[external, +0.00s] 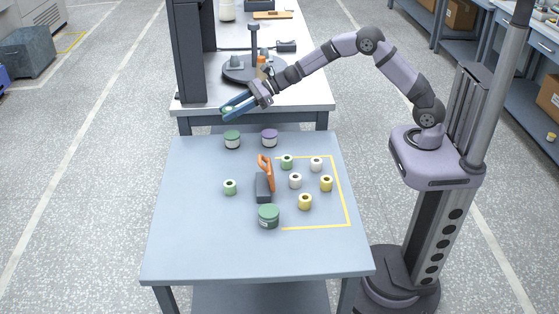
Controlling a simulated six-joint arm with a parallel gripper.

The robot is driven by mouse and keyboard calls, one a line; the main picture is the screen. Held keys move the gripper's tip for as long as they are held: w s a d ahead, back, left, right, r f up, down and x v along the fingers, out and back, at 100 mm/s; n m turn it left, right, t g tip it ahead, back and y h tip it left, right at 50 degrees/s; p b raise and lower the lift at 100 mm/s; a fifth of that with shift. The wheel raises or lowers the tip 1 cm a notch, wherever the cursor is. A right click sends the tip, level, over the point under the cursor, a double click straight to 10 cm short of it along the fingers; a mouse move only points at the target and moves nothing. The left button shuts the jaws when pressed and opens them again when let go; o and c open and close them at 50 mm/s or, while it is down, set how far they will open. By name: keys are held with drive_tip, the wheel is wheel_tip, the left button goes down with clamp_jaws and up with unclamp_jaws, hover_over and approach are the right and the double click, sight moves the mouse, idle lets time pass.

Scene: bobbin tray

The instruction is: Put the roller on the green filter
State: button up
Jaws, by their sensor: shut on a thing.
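My gripper (229,111) reaches out over the far left edge of the near table, shut on a small greenish thing (228,111), likely a roller, mostly hidden by the blue fingers. A short green-topped, pale-sided cylinder (232,140) stands on the table just below it in the picture, apart from the gripper. A larger dark green jar (268,216) stands near the table's middle. I cannot tell which of these two is the green filter. Small roller-like spools stand upright: green ones (229,187) (287,162), white ones (295,181) and yellow ones (305,202).
The blue-grey table (190,240) is bare at its left and front. A purple-topped cylinder (269,138) stands right of the green-topped one. A dark tool with an orange handle (265,175) stands mid-table. Yellow tape (347,205) marks the right side. A white bench (310,85) stands behind.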

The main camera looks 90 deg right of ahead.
sight(234, 134)
drive_tip(key=shift+w+d+f+m+t+h+b, duration=0.15)
drive_tip(key=shift+d+f+m+h, duration=0.4)
drive_tip(key=shift+f, duration=1)
drive_tip(key=shift+d+f+m+t+h+b, duration=0.1)
drive_tip(key=shift+d+f+m+h+b, duration=0.15)
drive_tip(key=shift+d+f, duration=0.9)
drive_tip(key=shift+w+d+f+m+t+h+b, duration=0.1)
drive_tip(key=shift+d+f+m+t+h+b, duration=0.3)
drive_tip(key=shift+f, duration=1.55)
drive_tip(key=shift+a+f+g, duration=0.15)
drive_tip(key=shift+g, duration=0.2)
drive_tip(key=o, duration=1.1)
drive_tip(key=shift+s+r+p, duration=0.1)
drive_tip(key=shift+r+p, duration=0.1)
drive_tip(key=shift+p, duration=0.1)
drive_tip(key=shift+s, duration=0.3)
drive_tip(key=b+v, duration=0.1)
drive_tip(key=v, duration=1)
drive_tip(key=shift+s+r+b, duration=0.15)
drive_tip(key=shift+b, duration=0.15)
